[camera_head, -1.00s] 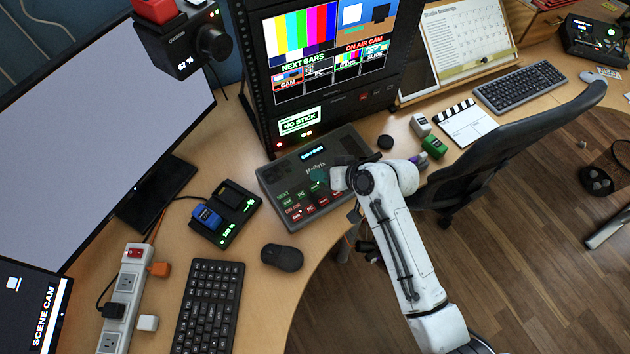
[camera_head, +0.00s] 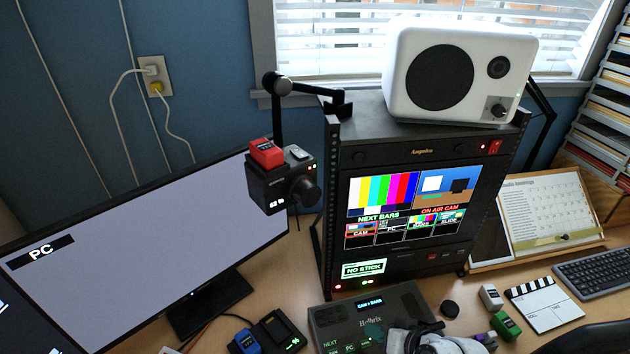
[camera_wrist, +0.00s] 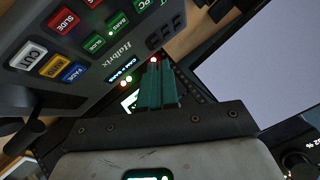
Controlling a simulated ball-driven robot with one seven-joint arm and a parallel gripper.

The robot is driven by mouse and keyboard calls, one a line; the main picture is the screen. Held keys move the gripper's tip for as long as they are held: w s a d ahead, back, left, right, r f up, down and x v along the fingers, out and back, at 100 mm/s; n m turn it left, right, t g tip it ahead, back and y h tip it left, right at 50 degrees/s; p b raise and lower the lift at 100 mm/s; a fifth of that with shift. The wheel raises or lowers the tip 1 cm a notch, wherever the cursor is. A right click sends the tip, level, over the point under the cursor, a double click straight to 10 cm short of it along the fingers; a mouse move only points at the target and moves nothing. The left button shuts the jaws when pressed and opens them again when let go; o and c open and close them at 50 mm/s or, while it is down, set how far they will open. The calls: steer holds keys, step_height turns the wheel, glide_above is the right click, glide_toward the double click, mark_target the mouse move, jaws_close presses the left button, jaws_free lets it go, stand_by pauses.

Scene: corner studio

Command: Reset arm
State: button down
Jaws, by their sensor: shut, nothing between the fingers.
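My gripper (camera_wrist: 157,85) shows in the wrist view as two teal fingers, closed together with nothing between them. They are apart from the switcher console (camera_wrist: 90,55), which fills the upper left of that view, turned upside down. In the head view my arm comes in at the bottom edge, in front of the console (camera_head: 325,318). It covers the console's lower right part.
The equipment rack (camera_head: 420,158) with a white speaker (camera_head: 510,75) on top stands behind the console. A camera (camera_head: 268,190) on an arm and a large monitor (camera_head: 150,240) are left.

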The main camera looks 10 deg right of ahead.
steer(key=s+d+g+h, duration=0.3)
steer(key=s+g, duration=0.1)
steer(key=s, duration=1)
steer(key=s+d+g+h+b, duration=0.1)
steer(key=s+d+g+h, duration=0.1)
steer(key=s, duration=1.2)
steer(key=shift+s+d+f+n+g+h, duration=0.3)
steer(key=shift+d+n+g+h, duration=0.1)
steer(key=shift+d+g, duration=0.6)
